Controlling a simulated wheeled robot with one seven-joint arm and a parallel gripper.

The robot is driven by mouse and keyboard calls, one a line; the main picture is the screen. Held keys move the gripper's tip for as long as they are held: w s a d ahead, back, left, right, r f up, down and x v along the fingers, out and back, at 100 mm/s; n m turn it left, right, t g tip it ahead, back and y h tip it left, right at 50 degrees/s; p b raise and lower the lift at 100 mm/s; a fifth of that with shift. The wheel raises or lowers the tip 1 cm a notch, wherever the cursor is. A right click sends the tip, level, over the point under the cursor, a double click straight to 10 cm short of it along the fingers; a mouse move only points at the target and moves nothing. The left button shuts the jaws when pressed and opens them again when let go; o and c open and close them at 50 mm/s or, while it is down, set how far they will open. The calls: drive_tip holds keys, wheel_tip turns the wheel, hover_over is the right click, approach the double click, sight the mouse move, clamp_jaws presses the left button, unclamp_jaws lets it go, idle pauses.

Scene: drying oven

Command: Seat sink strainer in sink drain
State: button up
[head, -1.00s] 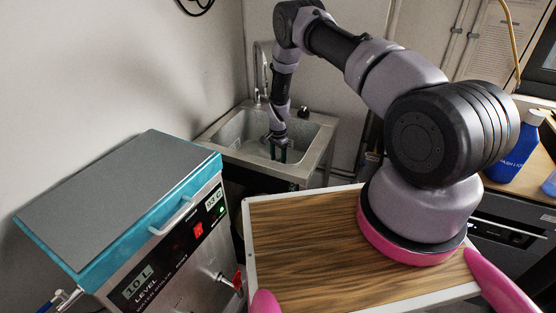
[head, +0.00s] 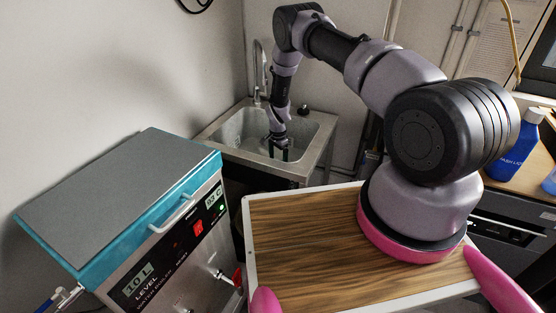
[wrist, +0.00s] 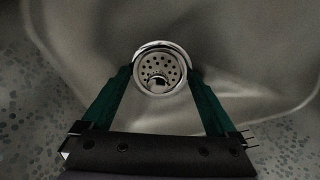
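The sink strainer (wrist: 161,70) is a round, shiny, perforated metal disc with a small knob. In the wrist view it lies at the sink drain (wrist: 151,44), whose bright rim shows as an arc just past its far edge. I cannot tell whether it sits flat and fully down. My gripper (wrist: 160,76) is open, with its green fingers on either side of the strainer. Nothing shows clearly clamped, and contact at the strainer's edges cannot be made out. In the head view my gripper (head: 278,150) points down inside the sink (head: 238,134); the strainer is not discernible there.
A faucet (head: 259,75) rises at the sink's back left. A blue bottle (head: 517,148) is on the counter at right. The sink walls surround my gripper closely.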

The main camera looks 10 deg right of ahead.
sight(278, 159)
wheel_tip(278, 159, up, 11)
idle(0.7)
drive_tip(key=shift+f, duration=0.1)
